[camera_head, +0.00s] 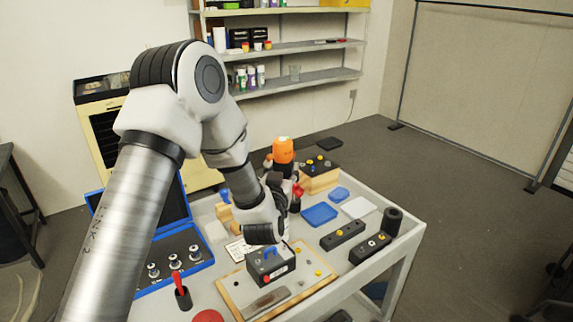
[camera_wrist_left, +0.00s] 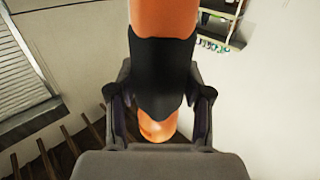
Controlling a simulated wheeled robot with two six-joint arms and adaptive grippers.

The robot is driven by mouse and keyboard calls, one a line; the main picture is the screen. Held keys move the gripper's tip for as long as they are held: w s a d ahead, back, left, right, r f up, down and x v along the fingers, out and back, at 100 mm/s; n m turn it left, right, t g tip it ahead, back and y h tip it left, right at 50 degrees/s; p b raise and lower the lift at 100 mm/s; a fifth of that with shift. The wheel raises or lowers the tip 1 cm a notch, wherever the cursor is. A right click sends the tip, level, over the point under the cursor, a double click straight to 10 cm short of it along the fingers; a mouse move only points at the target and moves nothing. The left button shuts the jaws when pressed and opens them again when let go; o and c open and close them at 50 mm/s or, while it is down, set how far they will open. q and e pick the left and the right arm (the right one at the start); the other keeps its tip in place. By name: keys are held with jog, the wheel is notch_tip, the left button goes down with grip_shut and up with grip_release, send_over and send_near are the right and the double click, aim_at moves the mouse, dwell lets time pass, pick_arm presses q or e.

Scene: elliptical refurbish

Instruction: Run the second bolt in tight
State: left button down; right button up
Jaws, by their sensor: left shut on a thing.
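My left gripper (camera_head: 282,183) is shut on an orange and black power driver (camera_head: 283,150) over the cart. In the left wrist view the driver (camera_wrist_left: 163,70) stands between both fingers, which close on its black middle part. A dark block (camera_head: 271,268) with blue pieces on top sits on a wooden board (camera_head: 306,279), nearer the camera than the gripper. Small yellow fasteners (camera_head: 318,272) show on that board. I cannot tell which is the second bolt. The driver's lower tip is hidden by my arm. My right gripper is not in view.
Blue trays (camera_head: 319,214) and dark blocks with yellow fasteners (camera_head: 370,248) lie on the cart's right side. A black cylinder (camera_head: 392,220) stands near the right edge. An open blue case (camera_head: 183,260) lies left.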

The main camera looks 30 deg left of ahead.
pick_arm(q)
jog(key=shift+s+f+b, duration=0.45)
jog(key=shift+f+b, duration=0.15)
jog(key=shift+f, duration=0.2)
jog(key=f, duration=0.1)
jog(key=w+f+b, duration=0.2)
jog(key=shift+d+f, duration=0.3)
jog(key=shift+f, duration=0.1)
jog(key=shift+s+a+f+b, duration=0.15)
jog(key=shift+s+f+b, duration=0.15)
jog(key=shift+f+b, duration=0.2)
jog(key=shift+s+a+f+b, duration=0.1)
jog(key=shift+s+f+b, duration=0.2)
jog(key=shift+f+b, duration=0.2)
jog(key=shift+w+f, duration=0.1)
jog(key=shift+f, duration=0.1)
jog(key=shift+w+d+f, duration=0.15)
jog(key=shift+w, duration=0.1)
jog(key=shift+s, duration=0.3)
jog(key=shift+w, duration=0.1)
